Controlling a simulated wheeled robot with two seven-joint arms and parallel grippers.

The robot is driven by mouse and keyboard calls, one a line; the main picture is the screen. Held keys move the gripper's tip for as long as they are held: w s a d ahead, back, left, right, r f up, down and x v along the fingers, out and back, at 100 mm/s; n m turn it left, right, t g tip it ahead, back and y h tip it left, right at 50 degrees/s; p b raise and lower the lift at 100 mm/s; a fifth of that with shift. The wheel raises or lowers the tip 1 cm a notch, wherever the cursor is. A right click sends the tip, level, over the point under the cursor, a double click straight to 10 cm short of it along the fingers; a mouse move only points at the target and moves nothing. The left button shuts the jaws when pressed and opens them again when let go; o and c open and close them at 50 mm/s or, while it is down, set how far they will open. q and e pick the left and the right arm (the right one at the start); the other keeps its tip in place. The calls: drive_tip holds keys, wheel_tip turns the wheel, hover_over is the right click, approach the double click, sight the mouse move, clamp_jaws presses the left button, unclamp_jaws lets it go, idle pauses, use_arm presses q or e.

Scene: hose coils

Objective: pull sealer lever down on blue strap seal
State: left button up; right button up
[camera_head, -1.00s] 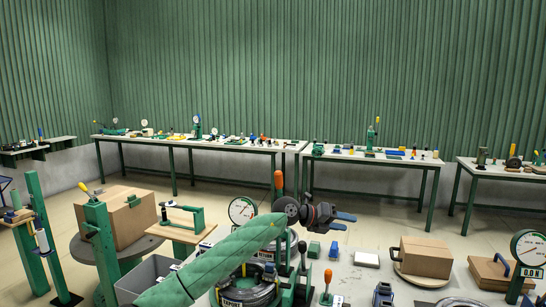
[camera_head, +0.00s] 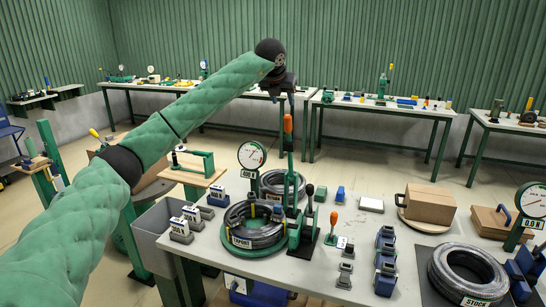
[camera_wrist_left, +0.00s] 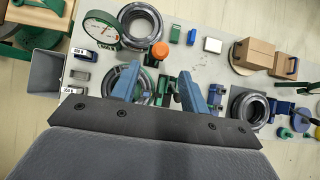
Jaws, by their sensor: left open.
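My left gripper (camera_head: 283,93) hangs fingers-down above the coil table. In the left wrist view its two blue fingers (camera_wrist_left: 158,92) are apart, with nothing seen held between them. An upright lever with an orange handle (camera_head: 288,123) stands just below the gripper; its orange end shows between and beyond the fingers in the wrist view (camera_wrist_left: 160,50). A black-knobbed lever (camera_head: 309,192) stands beside the black hose coil (camera_head: 255,233) marked EXPORT. A small blue piece (camera_head: 277,212) is at that coil's right side; I cannot tell whether it is the strap seal.
A dial gauge (camera_head: 251,155) stands behind the EXPORT coil, near a second coil (camera_head: 270,184). A short orange-handled tool (camera_head: 333,220) and several blue blocks (camera_head: 385,260) are to the right. Another coil (camera_head: 468,270) and a cardboard box (camera_head: 430,203) lie further right.

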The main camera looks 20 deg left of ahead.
sight(287, 115)
use_arm(q)
drive_tip(key=x, duration=0.4)
drive_tip(key=shift+w+f+p, duration=0.15)
drive_tip(key=shift+f+p, duration=0.05)
drive_tip(key=shift+p, duration=0.15)
drive_tip(key=shift+x, duration=0.8)
drive_tip(key=shift+w+d+f+p, duration=0.15)
drive_tip(key=shift+w+f+p, duration=0.15)
drive_tip(key=shift+f, duration=0.15)
drive_tip(key=shift+w+f, duration=0.35)
drive_tip(key=shift+f, duration=0.15)
drive_tip(key=shift+w+f+b, duration=0.15)
drive_tip(key=shift+f+b, duration=0.05)
drive_tip(key=shift+b, duration=0.15)
use_arm(e)
drive_tip(key=f, duration=0.2)
drive_tip(key=s+d+f, duration=0.1)
drive_tip(key=shift+s+d+f, duration=0.1)
drive_tip(key=shift+f, duration=0.2)
drive_tip(key=shift+f, duration=0.1)
